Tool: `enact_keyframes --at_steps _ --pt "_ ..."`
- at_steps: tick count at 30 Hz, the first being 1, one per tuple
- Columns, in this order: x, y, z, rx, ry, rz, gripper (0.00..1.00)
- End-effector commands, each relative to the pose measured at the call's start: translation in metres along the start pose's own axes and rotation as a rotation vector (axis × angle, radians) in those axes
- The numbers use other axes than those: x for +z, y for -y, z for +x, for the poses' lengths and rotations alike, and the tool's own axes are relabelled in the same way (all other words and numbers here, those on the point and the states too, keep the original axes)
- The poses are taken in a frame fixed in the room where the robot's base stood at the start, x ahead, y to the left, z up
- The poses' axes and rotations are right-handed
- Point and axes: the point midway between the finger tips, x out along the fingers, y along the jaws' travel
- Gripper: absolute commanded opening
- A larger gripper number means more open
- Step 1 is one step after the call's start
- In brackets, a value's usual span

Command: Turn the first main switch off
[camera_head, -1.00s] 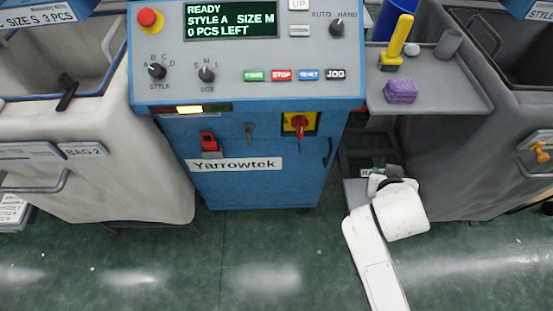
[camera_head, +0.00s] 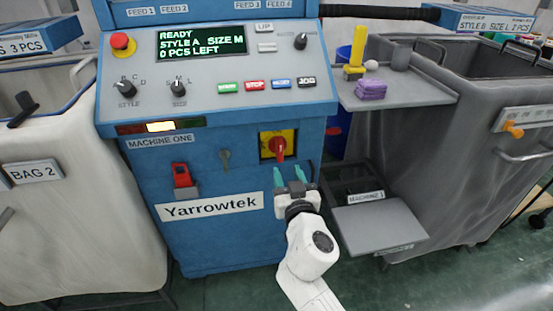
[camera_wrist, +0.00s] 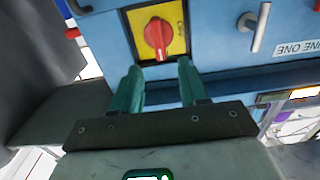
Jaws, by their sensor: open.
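The main switch (camera_head: 278,147) is a red rotary handle on a yellow plate, on the blue front of the machine labelled MACHINE ONE. In the head view its handle stands roughly upright. It also shows in the wrist view (camera_wrist: 158,36), just beyond the fingertips. My gripper (camera_head: 291,176) has green fingers, spread apart and empty. It is just below the switch and does not appear to touch it. In the wrist view my gripper (camera_wrist: 160,76) points at the switch, with the red handle between the lines of the two fingers.
A grey side shelf (camera_head: 395,95) holds a purple bundle (camera_head: 371,89) and a yellow tool (camera_head: 356,55). A lower grey step (camera_head: 380,228) is at the right.

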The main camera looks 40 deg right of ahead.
Motion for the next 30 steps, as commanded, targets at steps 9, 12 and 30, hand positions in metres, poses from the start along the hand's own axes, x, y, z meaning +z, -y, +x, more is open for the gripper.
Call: enact_keyframes --at_steps 9,12,30 --pt "-0.001 -0.001 0.059 0.003 0.000 -0.001 0.44" --pt "-0.001 -0.001 0.072 0.002 0.000 0.000 0.44" --pt "0.000 -0.001 0.089 0.001 0.001 0.000 0.36"
